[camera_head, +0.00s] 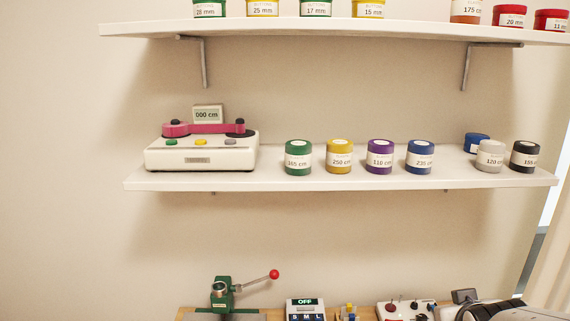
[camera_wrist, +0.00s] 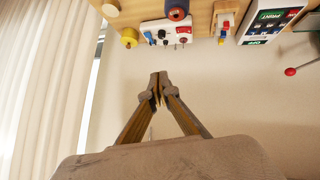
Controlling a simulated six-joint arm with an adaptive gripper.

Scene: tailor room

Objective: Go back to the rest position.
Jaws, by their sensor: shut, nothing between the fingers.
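My gripper (camera_wrist: 159,84) shows in the wrist view with its two fingers together at the tips and nothing between them. It is in front of the bare wall, apart from the bench things at the top of that view. In the head view a grey part of my arm (camera_head: 490,309) shows at the bottom right; the fingers cannot be made out there.
A wooden bench (camera_wrist: 200,20) carries a white panel with knobs (camera_wrist: 168,32), an OFF box (camera_head: 305,309) and a green press with a red-knobbed lever (camera_head: 222,293). Above, a shelf (camera_head: 330,181) holds a white machine (camera_head: 200,158) and several jars. A higher shelf (camera_head: 330,28) holds more jars.

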